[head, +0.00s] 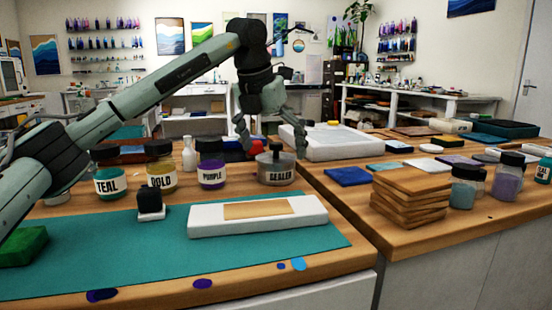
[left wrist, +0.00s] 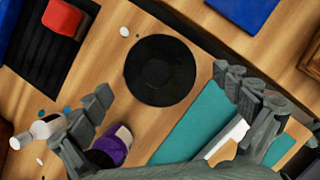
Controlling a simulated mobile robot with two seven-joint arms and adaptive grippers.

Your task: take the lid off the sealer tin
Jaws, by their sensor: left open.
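The sealer tin (head: 277,178) is a squat jar with a white SEALER label, upright on the wooden bench. Its dark grey lid (head: 276,157) with a small top knob is on it. In the left wrist view the lid (left wrist: 160,70) is a black disc that hides the tin's body. My left gripper (head: 270,141) is open and points down above the tin, its fingers spread and nothing between them. In the left wrist view the left gripper's (left wrist: 168,95) fingers lie below and to either side of the disc, apparently clear of it. My right gripper is out of view.
The purple jar (head: 211,174) and a white bottle (head: 189,153) stand left of the tin, with gold (head: 160,178) and teal (head: 111,184) jars further left. A red object (head: 257,146) is just behind. A white slab (head: 258,217) lies in front on the teal mat (head: 100,262).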

